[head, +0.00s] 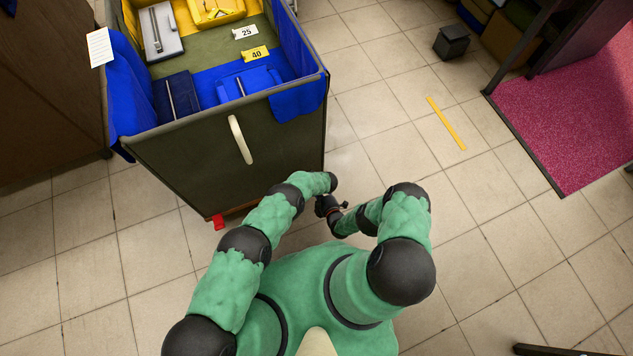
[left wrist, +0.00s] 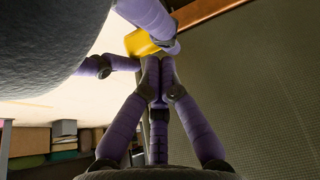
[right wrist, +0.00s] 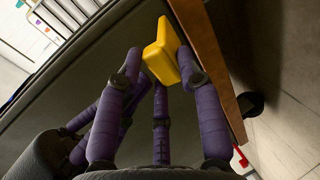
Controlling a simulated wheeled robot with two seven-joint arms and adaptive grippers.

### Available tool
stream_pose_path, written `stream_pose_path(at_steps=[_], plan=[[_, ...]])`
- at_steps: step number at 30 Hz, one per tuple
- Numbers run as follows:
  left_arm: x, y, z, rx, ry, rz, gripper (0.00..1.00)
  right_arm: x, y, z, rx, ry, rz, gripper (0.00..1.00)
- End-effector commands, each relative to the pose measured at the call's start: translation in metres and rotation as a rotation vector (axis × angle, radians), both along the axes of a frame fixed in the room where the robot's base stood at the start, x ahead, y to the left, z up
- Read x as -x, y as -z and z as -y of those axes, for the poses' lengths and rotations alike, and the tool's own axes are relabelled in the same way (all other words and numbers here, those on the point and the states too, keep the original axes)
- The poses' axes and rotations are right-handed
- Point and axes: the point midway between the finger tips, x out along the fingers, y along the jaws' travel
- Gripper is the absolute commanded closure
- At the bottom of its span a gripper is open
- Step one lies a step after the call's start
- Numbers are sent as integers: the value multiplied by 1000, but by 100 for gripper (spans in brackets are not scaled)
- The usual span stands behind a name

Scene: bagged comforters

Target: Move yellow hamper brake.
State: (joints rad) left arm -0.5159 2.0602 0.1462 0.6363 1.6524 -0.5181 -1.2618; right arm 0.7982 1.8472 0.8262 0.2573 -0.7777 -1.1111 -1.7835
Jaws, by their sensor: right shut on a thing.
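The yellow hamper brake (right wrist: 162,52) shows in the right wrist view as a small block beside the hamper's orange-brown bottom edge. My right gripper (right wrist: 157,66) has its purple fingers closed around it. The brake also shows in the left wrist view (left wrist: 140,43). My left gripper (left wrist: 159,62) is just below it there, its fingertips drawn together with nothing visible between them. I cannot tell whether they touch the brake. In the head view the hamper (head: 230,150) is dark olive with a blue liner; my arms hide the yellow brake at its near right bottom corner.
A red brake (head: 217,221) sits at the hamper's near left bottom corner. Bagged items lie inside the hamper. A yellow floor strip (head: 446,123), a black bin (head: 451,42) and a magenta mat (head: 570,110) are to the right. The tiled floor right of the hamper is open.

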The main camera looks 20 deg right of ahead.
Motion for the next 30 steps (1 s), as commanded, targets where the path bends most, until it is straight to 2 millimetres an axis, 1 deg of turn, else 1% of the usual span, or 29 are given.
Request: stream_pose_path(at_steps=[1, 10, 22, 23, 24, 25, 30], plan=[[1, 1, 0, -1, 1, 2, 100, -2, -2, 3, 4, 2, 6, 100], [8, 11, -1, -5, 0, 45, 100, -2, -2, 3, 3, 2, 6, 100], [15, 18, -4, -8, -2, 45, 100, -2, -2, 2, 1, 4, 8, 100], [15, 18, -4, -8, -2, 44, 100, -2, -2, 2, 1, 4, 8, 61], [15, 18, -4, -8, -2, 44, 100, -2, -2, 2, 1, 4, 8, 49], [16, 18, -4, -8, -2, 43, 100, -2, -2, 2, 1, 4, 9, 43], [15, 18, -4, -8, -1, 44, 100, -2, -2, 2, 1, 2, 7, 43]])
